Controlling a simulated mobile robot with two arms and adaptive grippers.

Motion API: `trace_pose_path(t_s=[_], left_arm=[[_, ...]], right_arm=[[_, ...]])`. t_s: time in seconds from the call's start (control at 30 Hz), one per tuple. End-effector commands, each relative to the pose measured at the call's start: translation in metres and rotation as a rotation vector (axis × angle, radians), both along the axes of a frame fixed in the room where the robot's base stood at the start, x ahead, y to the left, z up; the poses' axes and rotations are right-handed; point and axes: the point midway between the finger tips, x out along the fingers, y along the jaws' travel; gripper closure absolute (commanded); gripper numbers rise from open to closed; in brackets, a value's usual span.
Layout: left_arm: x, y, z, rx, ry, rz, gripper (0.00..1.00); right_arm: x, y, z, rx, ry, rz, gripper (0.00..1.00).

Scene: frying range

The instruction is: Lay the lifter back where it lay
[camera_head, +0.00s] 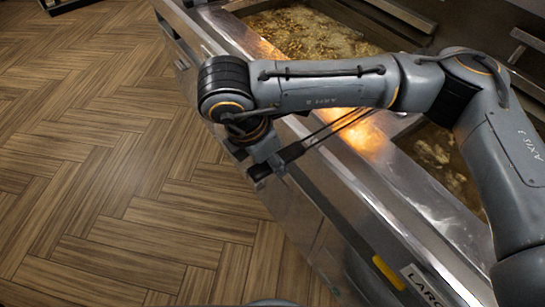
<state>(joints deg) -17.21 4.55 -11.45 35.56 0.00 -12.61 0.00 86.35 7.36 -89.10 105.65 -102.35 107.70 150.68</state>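My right arm reaches in from the right across the fryer. Its gripper (271,161) hangs over the fryer's front edge. It appears shut around the black grip of the lifter (340,125). The lifter's thin dark twin rods slant up and right from the grip over the steel top. Their far end is hidden behind my forearm. The fingertips are small and partly covered by the wrist. My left gripper is not in view.
The steel fryer (345,175) runs diagonally. One vat of bubbling oil (310,33) lies at the back, another (440,160) at the right, partly behind my arm. A yellow handle (388,272) sits on the front. The wooden floor (110,170) at left is clear.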

Motion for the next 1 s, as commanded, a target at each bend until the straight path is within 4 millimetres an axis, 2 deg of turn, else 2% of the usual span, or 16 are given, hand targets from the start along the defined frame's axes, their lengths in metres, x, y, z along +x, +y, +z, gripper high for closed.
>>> trace_pose_path(t_s=[0.03, 0.13, 0.4, 0.53, 0.67, 1.0], left_arm=[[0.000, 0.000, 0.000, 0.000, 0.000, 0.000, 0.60], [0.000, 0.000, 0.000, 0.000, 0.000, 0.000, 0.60], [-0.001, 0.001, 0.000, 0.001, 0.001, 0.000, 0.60], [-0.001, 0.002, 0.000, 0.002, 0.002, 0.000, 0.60], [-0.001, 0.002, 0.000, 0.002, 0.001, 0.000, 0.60], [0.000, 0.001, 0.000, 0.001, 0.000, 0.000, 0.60]], right_arm=[[0.000, 0.000, 0.001, 0.000, -0.002, -0.001, 0.65], [0.000, 0.000, 0.001, 0.000, -0.001, 0.000, 0.45], [0.000, 0.000, 0.000, 0.001, 0.002, 0.000, 0.45], [-0.001, 0.002, 0.006, 0.002, 0.000, 0.000, 0.45], [-0.005, 0.007, 0.024, 0.002, -0.001, 0.002, 0.45], [-0.017, 0.025, 0.091, 0.002, -0.004, 0.000, 0.45]])
